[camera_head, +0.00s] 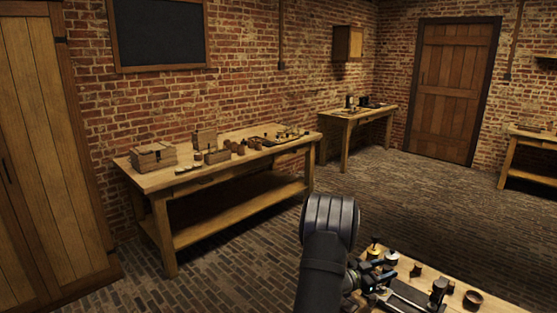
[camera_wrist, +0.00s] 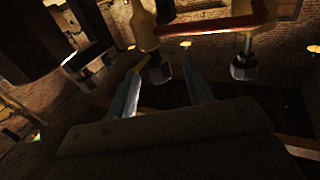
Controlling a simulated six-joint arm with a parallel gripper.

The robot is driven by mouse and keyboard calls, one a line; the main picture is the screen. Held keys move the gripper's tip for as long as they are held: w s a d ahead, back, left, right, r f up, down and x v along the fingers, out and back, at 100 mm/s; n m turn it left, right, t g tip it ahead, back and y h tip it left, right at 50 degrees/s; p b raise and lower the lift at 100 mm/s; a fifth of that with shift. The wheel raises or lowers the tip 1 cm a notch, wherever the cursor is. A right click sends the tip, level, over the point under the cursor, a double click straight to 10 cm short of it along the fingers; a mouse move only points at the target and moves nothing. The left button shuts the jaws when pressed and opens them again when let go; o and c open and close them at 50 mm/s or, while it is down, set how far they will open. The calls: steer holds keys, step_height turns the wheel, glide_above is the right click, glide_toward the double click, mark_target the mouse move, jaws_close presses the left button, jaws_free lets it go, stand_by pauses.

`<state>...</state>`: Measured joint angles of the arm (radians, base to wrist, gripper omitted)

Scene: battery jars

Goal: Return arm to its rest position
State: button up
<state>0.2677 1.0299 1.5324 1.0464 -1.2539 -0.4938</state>
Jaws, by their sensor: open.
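My arm (camera_head: 325,245) rises from the bottom of the head view in front of a near bench, and its wrist end reaches down to the right over that bench's left part. Beyond the fingers, a copper-coloured bar (camera_wrist: 205,28) runs between yellow fittings (camera_wrist: 145,28). In the head view I cannot make out the fingertips clearly.
The near bench (camera_head: 510,307) carries a brass-topped piece (camera_head: 374,249), dark cylinders (camera_head: 439,287) and a round brown bowl (camera_head: 473,299). A long table (camera_head: 150,182) with boxes and jars stands against the brick wall. The brick floor (camera_head: 420,205) between the benches is clear.

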steer(key=s+a+n+t+y, duration=0.2)
steer(key=s+a, duration=0.6)
steer(key=a, duration=0.4)
steer(key=shift+s+a+n+t, duration=0.15)
steer(key=shift+s+n+t, duration=0.25)
steer(key=shift+t, duration=0.7)
